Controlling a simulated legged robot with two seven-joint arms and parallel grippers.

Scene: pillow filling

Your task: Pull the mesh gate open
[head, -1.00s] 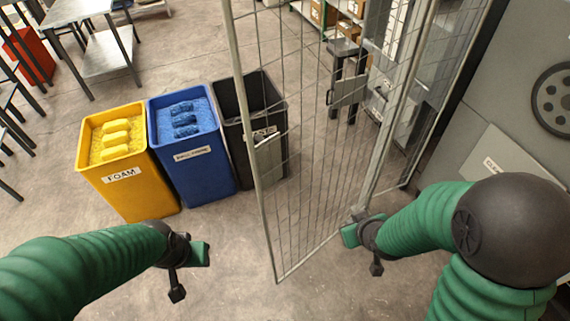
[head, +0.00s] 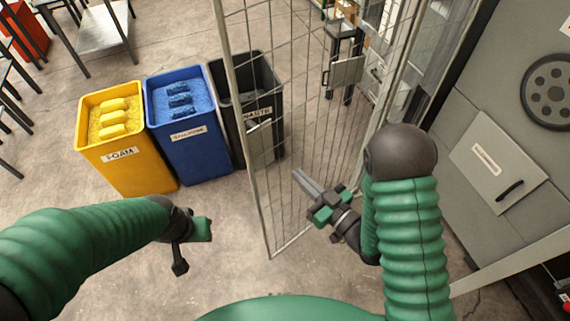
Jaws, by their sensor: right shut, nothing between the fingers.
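The mesh gate (head: 226,62) is a tall grey metal frame with wire mesh, standing upright in the middle of the head view. A flat plate (head: 260,144) sits near its left upright, in front of the black bin. My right gripper (head: 301,178) is in front of the gate's lower mesh. Its grey fingers are shut and empty and point up and left. I cannot tell whether they touch the mesh. My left gripper (head: 208,228) hangs over the floor left of the gate, apart from it. Its fingers do not show clearly.
A yellow foam bin (head: 124,168), a blue bin (head: 196,152) and a black waste bin (head: 226,122) stand left of and behind the gate. A grey cabinet (head: 497,165) with a black handle stands at right. The floor between my arms is bare.

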